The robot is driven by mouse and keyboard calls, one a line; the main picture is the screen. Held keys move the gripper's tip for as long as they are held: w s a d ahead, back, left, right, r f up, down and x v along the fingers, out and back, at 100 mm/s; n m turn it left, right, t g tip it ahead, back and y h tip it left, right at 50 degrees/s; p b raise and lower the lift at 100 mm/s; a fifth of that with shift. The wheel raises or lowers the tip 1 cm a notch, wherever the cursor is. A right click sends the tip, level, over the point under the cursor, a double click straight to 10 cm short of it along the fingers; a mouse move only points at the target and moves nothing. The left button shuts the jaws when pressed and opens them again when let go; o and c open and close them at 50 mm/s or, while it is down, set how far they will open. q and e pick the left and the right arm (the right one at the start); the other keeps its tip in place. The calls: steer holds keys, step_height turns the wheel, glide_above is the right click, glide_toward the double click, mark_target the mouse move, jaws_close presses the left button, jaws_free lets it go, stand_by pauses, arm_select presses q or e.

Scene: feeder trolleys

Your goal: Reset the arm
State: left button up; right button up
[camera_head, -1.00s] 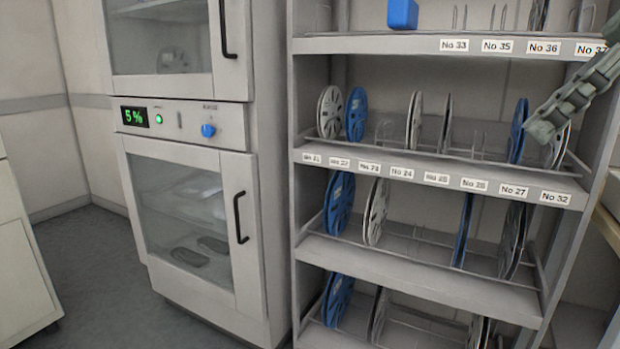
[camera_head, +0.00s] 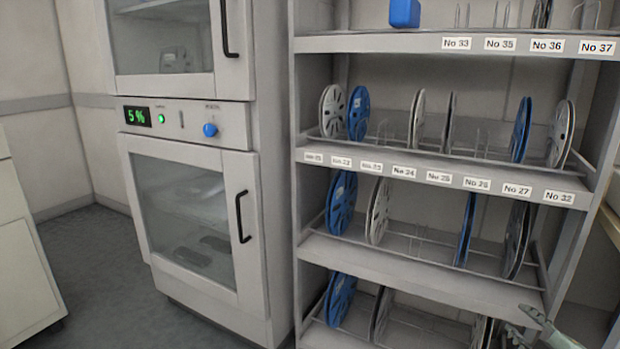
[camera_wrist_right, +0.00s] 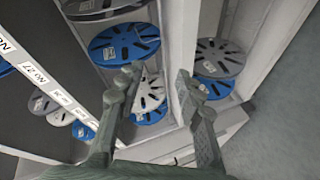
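My right gripper (camera_head: 520,322) shows at the bottom right of the head view, cut off by the lower edge, by the lower shelves of the rack (camera_head: 420,264). In the right wrist view my right gripper (camera_wrist_right: 159,73) has its two grey-green fingers apart. It looks empty, with a rack post and a white reel (camera_wrist_right: 152,92) showing behind the fingers. I cannot tell how far the fingers are from the rack. My left gripper is not in view.
Blue reels (camera_head: 358,112) and white reels (camera_head: 331,110) stand upright in wire holders. A grey cabinet (camera_head: 187,134) with glass doors stands left of the rack. Open floor (camera_head: 100,265) shows at the lower left.

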steer(key=s+a+f+m+g, duration=0.3)
steer(key=s+f, duration=0.2)
steer(key=f, duration=0.3)
steer(key=s+a+f+m+g, duration=0.3)
steer(key=s+f, duration=0.3)
steer(key=f, duration=0.3)
steer(key=s+a+f+m+g, duration=0.1)
steer(key=s+a+f+g, duration=0.1)
steer(key=s+a+f, duration=0.3)
steer(key=s+a+f+m+g+y, duration=0.1)
steer(key=s+a+f+m+g, duration=0.1)
steer(key=s+a+f, duration=0.3)
steer(key=s+a+g, duration=0.1)
steer(key=s+a, duration=0.3)
steer(key=shift+a+f+g+y, duration=0.25)
steer(key=shift+a+g+y, duration=0.05)
